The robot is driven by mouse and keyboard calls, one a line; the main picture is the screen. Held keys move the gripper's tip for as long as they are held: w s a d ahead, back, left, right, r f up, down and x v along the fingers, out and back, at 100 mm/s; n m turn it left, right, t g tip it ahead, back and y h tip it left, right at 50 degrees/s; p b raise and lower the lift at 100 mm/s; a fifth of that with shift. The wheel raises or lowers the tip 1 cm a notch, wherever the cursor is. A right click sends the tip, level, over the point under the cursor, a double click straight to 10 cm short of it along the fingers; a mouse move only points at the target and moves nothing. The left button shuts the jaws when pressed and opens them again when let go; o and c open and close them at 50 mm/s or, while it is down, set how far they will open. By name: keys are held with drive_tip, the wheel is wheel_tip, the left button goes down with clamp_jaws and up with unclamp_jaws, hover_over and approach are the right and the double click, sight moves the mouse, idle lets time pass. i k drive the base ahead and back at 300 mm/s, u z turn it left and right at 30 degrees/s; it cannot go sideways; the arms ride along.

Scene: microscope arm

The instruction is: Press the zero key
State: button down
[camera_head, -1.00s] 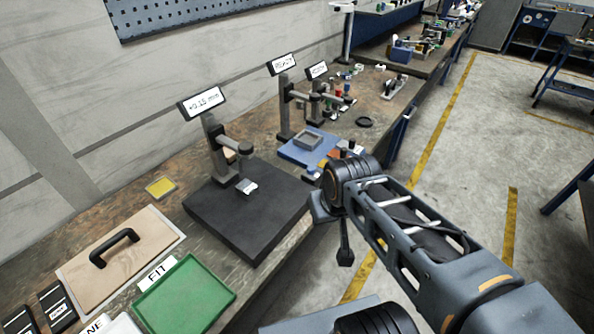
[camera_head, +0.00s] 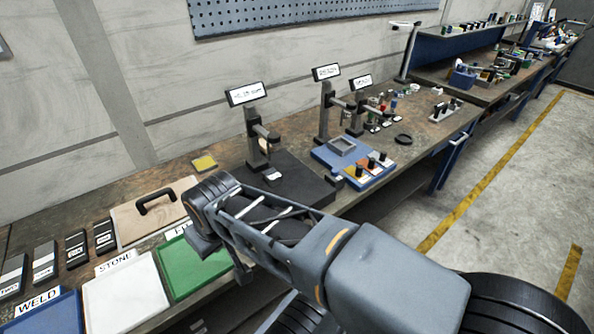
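A gauge stand with a lit display (camera_head: 246,94) rises from a black plate (camera_head: 290,190) on the bench; its text is too blurred to read. A small light block (camera_head: 271,175) sits on the plate under the stand's arm. Two more displays, a middle one (camera_head: 326,72) and a right one (camera_head: 362,81), stand behind. A blue base (camera_head: 325,155) carries a grey square frame and several black knobs (camera_head: 371,163) on coloured pads. I cannot tell which part is the zero key. My gripper (camera_head: 243,275) hangs at the bench's front edge, mostly hidden by my arm; its fingers are unclear.
A green tray (camera_head: 190,272), a white tray (camera_head: 125,297) labelled STONE and a blue tray (camera_head: 50,318) labelled WELD line the front left. A board with a black handle (camera_head: 156,203) lies behind. A yellow pad (camera_head: 204,163) lies near the wall. Floor at right is clear.

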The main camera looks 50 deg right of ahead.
sight(334, 172)
drive_tip(key=u, duration=0.05)
drive_tip(key=k, duration=0.7)
drive_tip(key=z, duration=0.8)
drive_tip(key=i, duration=0.5)
